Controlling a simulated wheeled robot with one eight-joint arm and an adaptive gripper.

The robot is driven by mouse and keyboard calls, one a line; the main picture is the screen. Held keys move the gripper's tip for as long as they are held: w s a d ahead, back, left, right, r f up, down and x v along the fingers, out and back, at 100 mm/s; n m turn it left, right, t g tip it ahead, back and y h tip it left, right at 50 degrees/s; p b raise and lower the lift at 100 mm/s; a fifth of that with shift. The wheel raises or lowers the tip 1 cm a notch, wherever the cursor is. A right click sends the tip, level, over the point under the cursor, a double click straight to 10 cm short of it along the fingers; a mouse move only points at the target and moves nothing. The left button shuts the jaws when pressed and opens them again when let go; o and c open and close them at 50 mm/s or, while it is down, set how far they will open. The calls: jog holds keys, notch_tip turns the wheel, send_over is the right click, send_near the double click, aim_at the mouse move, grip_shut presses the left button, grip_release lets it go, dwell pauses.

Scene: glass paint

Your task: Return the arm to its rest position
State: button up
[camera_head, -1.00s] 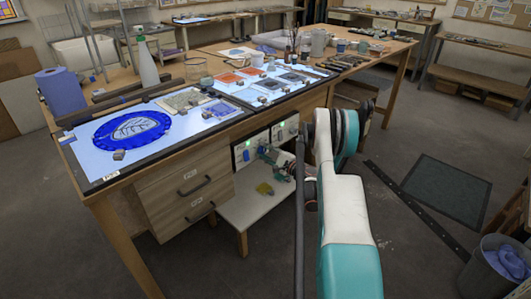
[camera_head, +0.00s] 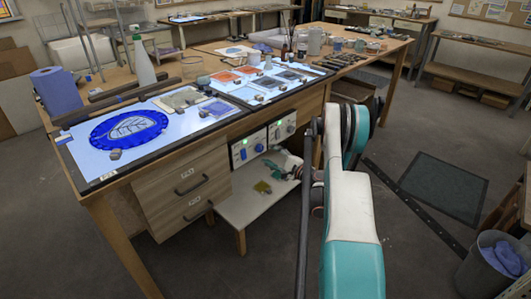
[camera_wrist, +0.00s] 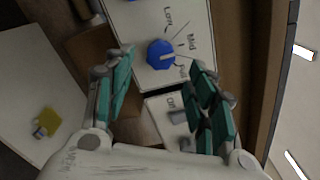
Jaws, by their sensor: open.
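My gripper (camera_wrist: 163,75) is open and empty, its teal fingers spread apart in the wrist view. In the head view my gripper (camera_head: 285,167) is small and partly hidden by my arm, below the bench top and in front of the control boxes. A white control panel (camera_wrist: 190,20) with a blue knob (camera_wrist: 161,54) lies beyond the fingers, with Low, Mid and Full marks. A grey switch (camera_wrist: 178,117) with an Off label sits beside it, partly behind the right finger. I see no contact with the knob or switch.
The light table (camera_head: 95,165) holds an oval blue glass piece (camera_head: 128,130) with a leaf drawing. Drawers (camera_head: 185,180) stand left of my gripper, and a low white shelf (camera_head: 245,208) lies below it. A bin (camera_head: 490,265) stands at right. The floor between is mostly clear.

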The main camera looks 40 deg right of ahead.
jog(key=shift+s, duration=1.1)
jog(key=shift+d, duration=0.1)
